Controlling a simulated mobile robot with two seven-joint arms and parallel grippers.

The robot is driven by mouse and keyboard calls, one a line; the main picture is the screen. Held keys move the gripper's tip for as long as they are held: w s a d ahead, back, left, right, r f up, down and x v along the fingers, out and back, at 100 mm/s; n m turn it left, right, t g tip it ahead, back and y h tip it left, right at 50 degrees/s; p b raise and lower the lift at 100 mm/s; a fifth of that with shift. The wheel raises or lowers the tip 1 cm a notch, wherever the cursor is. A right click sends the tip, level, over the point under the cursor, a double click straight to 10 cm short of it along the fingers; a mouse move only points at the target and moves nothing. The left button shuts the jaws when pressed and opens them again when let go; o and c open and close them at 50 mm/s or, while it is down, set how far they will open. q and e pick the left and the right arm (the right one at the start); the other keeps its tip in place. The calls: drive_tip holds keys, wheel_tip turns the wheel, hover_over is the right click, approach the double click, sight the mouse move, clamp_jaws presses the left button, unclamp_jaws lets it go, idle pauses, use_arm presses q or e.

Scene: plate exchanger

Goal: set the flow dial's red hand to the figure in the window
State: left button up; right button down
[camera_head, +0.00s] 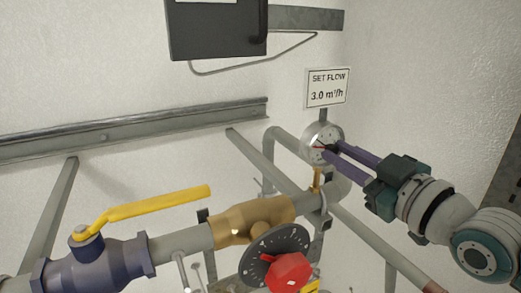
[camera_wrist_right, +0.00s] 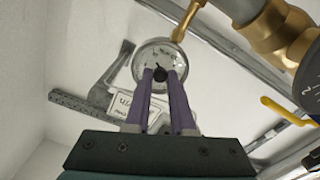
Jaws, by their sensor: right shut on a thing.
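The flow dial (camera_head: 316,135) is a small round gauge with a white face and metal rim on the pipework, right of centre in the head view. A thin red hand (camera_head: 320,147) shows on its face; the figure it points at is too small to read. The sign (camera_head: 327,88) above reads SET FLOW 3.0 m³/h. My right gripper (camera_head: 333,151) reaches in from the right, its purple fingers shut on the dial's black knob. In the right wrist view the knob (camera_wrist_right: 159,74) sits between the fingertips, in front of the dial face (camera_wrist_right: 152,52). My left gripper is not in view.
A blue valve (camera_head: 95,262) with a yellow lever (camera_head: 150,207) stands at lower left. A brass fitting (camera_head: 245,222) and a red knob (camera_head: 287,272) on a black disc lie below the dial. A dark box (camera_head: 215,28) hangs above.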

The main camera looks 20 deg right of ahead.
drive_tip(key=shift+m, duration=2.1)
drive_tip(key=c, duration=0.8)
unclamp_jaws()
drive_tip(key=shift+o, duration=0.2)
drive_tip(key=shift+s, duration=0.1)
drive_tip(key=s+b, duration=0.3)
drive_tip(key=s, duration=0.6)
drive_tip(key=shift+s+d, duration=0.4)
